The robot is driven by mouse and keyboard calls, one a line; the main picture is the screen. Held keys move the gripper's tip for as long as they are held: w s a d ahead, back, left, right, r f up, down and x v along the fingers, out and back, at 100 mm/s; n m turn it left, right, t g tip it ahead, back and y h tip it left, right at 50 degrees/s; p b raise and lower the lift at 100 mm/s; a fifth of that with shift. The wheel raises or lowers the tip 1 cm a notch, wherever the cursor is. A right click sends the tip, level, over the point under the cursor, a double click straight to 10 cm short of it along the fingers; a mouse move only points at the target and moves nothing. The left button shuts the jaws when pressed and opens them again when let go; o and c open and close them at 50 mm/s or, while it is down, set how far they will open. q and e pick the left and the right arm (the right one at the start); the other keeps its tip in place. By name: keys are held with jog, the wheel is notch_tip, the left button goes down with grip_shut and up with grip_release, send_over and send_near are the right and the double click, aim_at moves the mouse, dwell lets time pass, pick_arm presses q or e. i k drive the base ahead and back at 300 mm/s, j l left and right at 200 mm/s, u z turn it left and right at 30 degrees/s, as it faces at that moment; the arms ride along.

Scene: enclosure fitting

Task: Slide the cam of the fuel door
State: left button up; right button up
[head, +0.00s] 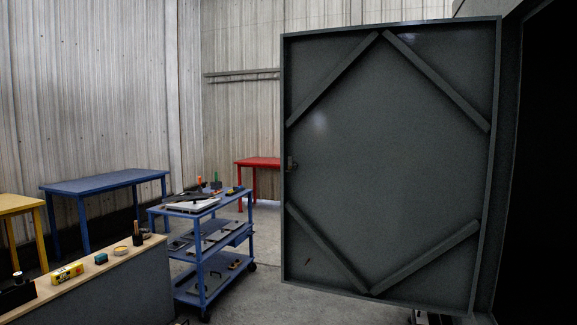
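A large dark grey door (390,160) stands open on the right, its inner face with diagonal braces toward me. I take it as the fuel door. A small dark latch part (291,164), which looks like the cam, sits at the middle of its left edge. It is too small to tell its position. Small dark pieces at the bottom edge of the head view, one left of centre (181,321) and one under the door (428,318), may be tips of my left and right grippers. Both are cut off and apart from the latch.
A dark opening (545,170) is at the far right. A blue cart (201,243) with several tools stands left of the door. A bench (110,268) with small items is at lower left. Blue (100,183), yellow (20,205) and red (262,161) tables stand behind. Floor shows between cart and door.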

aim_at(290, 160)
jog(key=i+j, duration=0.1)
jog(key=i, duration=1.65)
